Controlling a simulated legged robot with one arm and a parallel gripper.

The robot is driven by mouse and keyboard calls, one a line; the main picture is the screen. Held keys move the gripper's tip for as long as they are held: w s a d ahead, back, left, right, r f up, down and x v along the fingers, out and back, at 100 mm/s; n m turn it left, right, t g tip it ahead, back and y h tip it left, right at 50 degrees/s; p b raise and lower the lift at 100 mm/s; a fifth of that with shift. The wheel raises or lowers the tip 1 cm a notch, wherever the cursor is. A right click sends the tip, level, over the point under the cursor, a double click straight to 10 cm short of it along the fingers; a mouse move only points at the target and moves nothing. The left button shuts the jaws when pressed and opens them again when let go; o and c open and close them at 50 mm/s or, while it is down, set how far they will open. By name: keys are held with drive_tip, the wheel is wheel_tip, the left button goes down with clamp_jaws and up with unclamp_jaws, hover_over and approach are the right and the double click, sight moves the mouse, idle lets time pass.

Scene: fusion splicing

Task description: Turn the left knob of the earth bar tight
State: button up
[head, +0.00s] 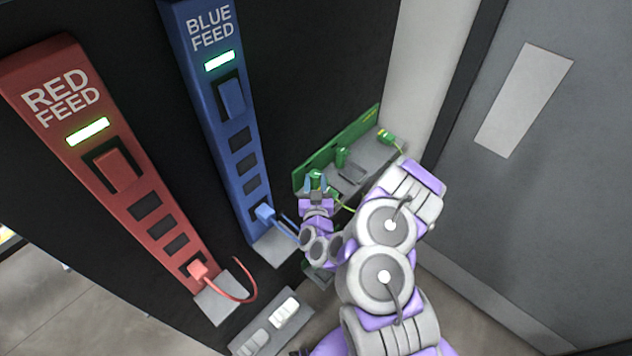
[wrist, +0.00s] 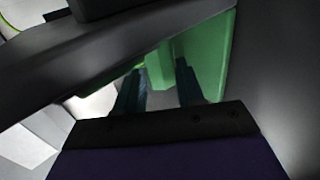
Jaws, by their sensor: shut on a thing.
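The earth bar (head: 354,132) is a green strip on the dark panel at the right, with a grey ledge and several green knobs along it. My gripper (head: 317,183) is at the left end of the bar, shut on the left knob (head: 315,175). In the wrist view the two dark fingers (wrist: 160,88) stand on either side of the green knob (wrist: 158,70), with the green bar (wrist: 215,50) behind. Part of the left knob is hidden by the fingers.
A red feed strip (head: 120,180) and a blue feed strip (head: 222,120) stand to the left, each with a lit green indicator and a plugged cord. A grey box with a white switch (head: 284,312) is below. A grey door (head: 540,190) is at the right.

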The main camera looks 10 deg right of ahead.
drive_tip(key=shift+w+r+m+h, duration=0.1)
drive_tip(key=shift+r+m+h, duration=0.1)
drive_tip(key=shift+m+h, duration=0.1)
idle(0.4)
drive_tip(key=o, duration=0.8)
drive_tip(key=shift+o, duration=1.2)
drive_tip(key=shift+f, duration=0.1)
drive_tip(key=shift+a+f, duration=0.1)
drive_tip(key=shift+a, duration=0.05)
drive_tip(key=shift+n+y, duration=0.4)
drive_tip(key=shift+y, duration=0.2)
